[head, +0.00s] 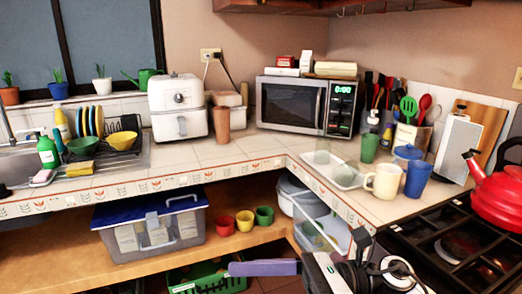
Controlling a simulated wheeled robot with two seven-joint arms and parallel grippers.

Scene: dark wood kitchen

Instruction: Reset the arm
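At the bottom, right of centre, black, white and grey parts that look like my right arm and gripper (338,266) come into the head view, below the counter's front edge. The fingertips are not clear, so I cannot tell whether this gripper is open or shut. A flat purple bar (262,268) reaches left from beside these parts; I cannot tell whether it is held. My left gripper and arm are not in view.
A red kettle (497,192) stands on the black stove (450,243) at right. A cream mug (383,181) and blue cup (417,179) stand near the counter edge. A lidded bin (150,225) and small cups (244,220) are on the lower shelf. A green crate (207,279) is below.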

